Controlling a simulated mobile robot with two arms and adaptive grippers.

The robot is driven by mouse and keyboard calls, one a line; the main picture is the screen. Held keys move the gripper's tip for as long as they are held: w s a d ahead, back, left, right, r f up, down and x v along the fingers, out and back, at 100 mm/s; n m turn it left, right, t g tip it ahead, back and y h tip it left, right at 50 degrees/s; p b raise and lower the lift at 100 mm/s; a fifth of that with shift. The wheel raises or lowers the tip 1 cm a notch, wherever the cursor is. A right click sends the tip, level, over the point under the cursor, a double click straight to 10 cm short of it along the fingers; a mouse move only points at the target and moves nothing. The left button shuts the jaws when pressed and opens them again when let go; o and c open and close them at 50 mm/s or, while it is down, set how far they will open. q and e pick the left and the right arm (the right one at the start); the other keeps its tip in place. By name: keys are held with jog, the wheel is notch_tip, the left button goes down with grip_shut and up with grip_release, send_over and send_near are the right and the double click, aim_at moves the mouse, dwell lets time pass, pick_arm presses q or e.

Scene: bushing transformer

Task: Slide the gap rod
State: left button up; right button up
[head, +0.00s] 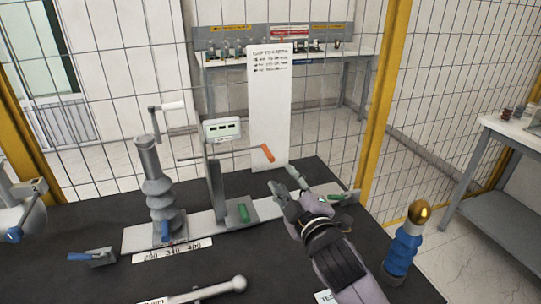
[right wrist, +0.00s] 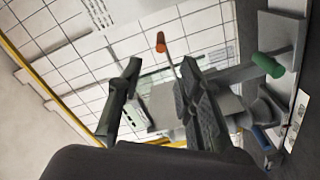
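The gap rod has an orange handle (head: 267,152) and a thin grey shaft running left through the upright grey post (head: 215,182). In the right wrist view, the orange handle (right wrist: 160,42) lies beyond the fingertips, and part of the shaft is hidden behind a finger. My right gripper (head: 289,185) is open and empty, below and right of the handle, apart from it in the head view. Its two dark fingers (right wrist: 159,68) stand apart in the right wrist view. My left gripper is not in view.
A ribbed grey bushing (head: 158,190) with a crank stands left of the post on a light base. A green handle (head: 243,212) sits at the post's foot. A blue cylinder with a gold top (head: 405,245) stands right. A white panel (head: 270,115) rises behind.

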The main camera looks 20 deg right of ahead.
aim_at(272, 160)
jog(key=w+p, duration=0.1)
jog(key=w, duration=0.9)
jog(key=shift+w+a, duration=0.1)
jog(key=shift+a, duration=0.1)
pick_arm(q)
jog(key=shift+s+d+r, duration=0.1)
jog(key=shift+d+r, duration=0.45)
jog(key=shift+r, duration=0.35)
pick_arm(e)
jog(key=shift+w, duration=0.65)
jog(key=shift+c, duration=0.3)
jog(key=shift+f, duration=0.1)
grip_shut()
